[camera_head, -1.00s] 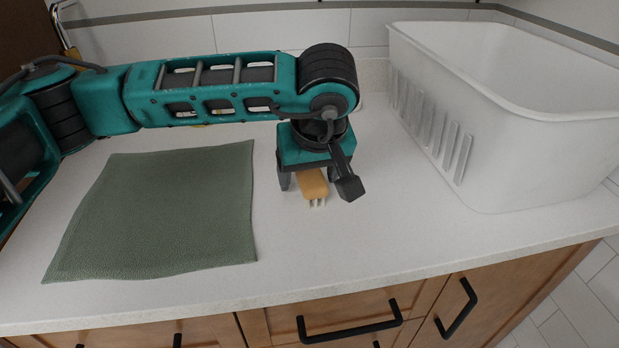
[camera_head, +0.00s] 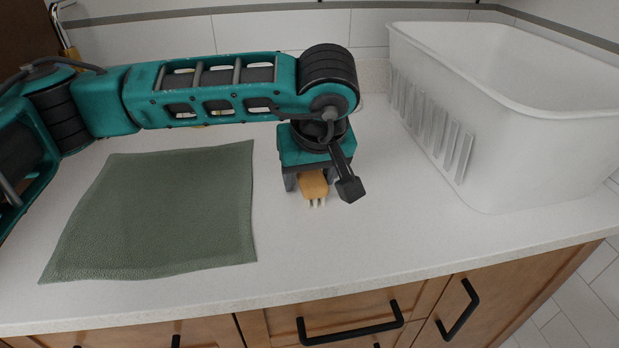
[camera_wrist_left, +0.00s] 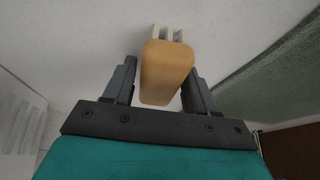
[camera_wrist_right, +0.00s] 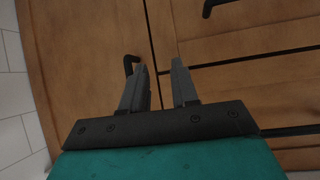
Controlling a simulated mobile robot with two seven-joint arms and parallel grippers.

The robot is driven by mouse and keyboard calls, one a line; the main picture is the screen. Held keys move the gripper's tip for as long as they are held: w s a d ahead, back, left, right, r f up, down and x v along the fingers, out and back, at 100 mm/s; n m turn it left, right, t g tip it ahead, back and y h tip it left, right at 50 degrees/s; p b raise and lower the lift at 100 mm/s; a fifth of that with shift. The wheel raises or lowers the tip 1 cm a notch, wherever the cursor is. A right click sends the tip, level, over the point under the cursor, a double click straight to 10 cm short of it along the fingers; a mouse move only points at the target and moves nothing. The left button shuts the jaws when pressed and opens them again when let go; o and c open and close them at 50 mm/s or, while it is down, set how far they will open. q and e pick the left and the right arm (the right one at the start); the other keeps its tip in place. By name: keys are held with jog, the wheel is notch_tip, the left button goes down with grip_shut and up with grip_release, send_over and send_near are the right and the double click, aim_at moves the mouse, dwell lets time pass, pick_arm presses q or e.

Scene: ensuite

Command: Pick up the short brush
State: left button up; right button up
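The short brush has an orange-brown wooden body (camera_head: 314,185) and pale bristles, and lies on the white counter (camera_head: 370,240) right of the green cloth. In the left wrist view the brush (camera_wrist_left: 167,72) sits between the two dark fingers, its bristles at the far end. My left gripper (camera_head: 308,184) points down over it with its fingers close against both sides, and appears shut on it. No clear lift off the counter shows. My right gripper (camera_wrist_right: 158,65) is empty, its fingers apart, in front of wooden cabinet fronts; it is outside the head view.
A green cloth (camera_head: 160,210) lies flat on the left of the counter. A large white basket (camera_head: 490,150) stands at the right. Wooden drawers with black handles (camera_head: 350,331) are below the counter's front edge. The counter between cloth and basket is otherwise clear.

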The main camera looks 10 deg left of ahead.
pick_arm(q)
jog(key=c, duration=0.7)
pick_arm(e)
jog(key=shift+s+a, duration=0.1)
jog(key=shift+s, duration=0.1)
pick_arm(q)
jog(key=shift+r+p, duration=0.3)
jog(key=shift+p, duration=0.1)
notch_tip(320, 180, up, 20)
jog(key=shift+f+p, duration=0.1)
jog(key=shift+p, duration=0.85)
pick_arm(e)
jog(key=shift+s+d+r, duration=0.25)
jog(key=shift+d+r, duration=0.25)
jog(key=shift+r, duration=0.05)
